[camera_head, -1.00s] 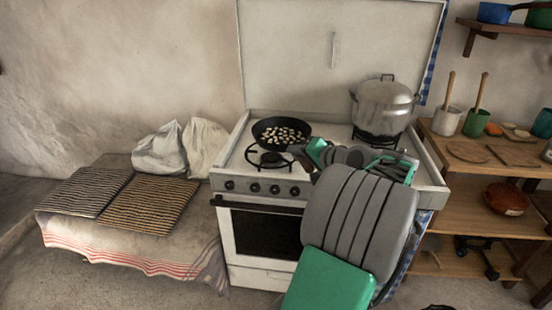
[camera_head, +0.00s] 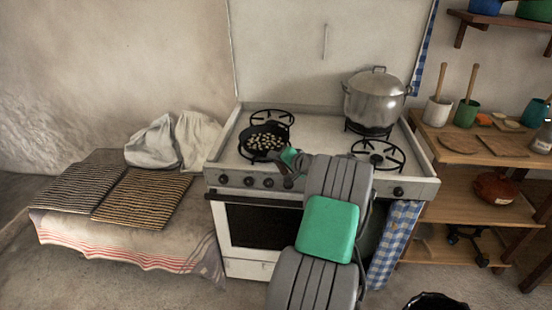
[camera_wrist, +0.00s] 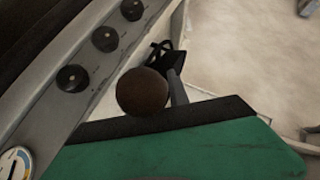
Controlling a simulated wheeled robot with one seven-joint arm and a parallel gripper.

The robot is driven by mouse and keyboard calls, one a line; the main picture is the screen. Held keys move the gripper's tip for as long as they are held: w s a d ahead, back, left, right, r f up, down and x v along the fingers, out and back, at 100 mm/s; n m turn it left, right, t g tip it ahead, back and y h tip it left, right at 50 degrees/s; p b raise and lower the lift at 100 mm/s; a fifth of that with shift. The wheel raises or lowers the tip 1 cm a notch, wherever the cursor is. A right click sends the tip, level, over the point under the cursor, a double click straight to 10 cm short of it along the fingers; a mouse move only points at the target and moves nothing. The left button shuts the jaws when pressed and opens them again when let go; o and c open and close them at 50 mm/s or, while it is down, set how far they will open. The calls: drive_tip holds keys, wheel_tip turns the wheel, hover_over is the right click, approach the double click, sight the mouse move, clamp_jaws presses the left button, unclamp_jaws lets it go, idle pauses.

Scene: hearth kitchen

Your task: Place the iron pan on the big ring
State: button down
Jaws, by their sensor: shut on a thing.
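The iron pan (camera_head: 246,146) is dark and round, with several pale pieces in it. It is over the front left of the stove top, covering that ring. My gripper (camera_head: 289,160) is at the pan's front right side, shut on its handle. In the wrist view a rounded brown end (camera_wrist: 142,92), seemingly the handle's, shows beside the green part of my gripper. Whether the pan touches the ring is hidden. The back left ring (camera_head: 272,118) and the front right ring (camera_head: 377,155) are bare; the front right one looks wider.
A lidded metal pot (camera_head: 375,100) stands on the back right ring. The stove's front knobs (camera_head: 250,181) are close under my gripper. A shelf (camera_head: 470,142) with cups and boards stands to the right. A bench with two racks (camera_head: 145,198) and white sacks (camera_head: 153,145) is left.

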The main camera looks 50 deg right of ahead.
drive_tip(key=c, duration=1.7)
unclamp_jaws()
drive_tip(key=o, duration=0.4)
drive_tip(key=shift+o, duration=0.2)
drive_tip(key=shift+r, duration=0.15)
drive_tip(key=v, duration=1.2)
drive_tip(key=shift+b, duration=0.45)
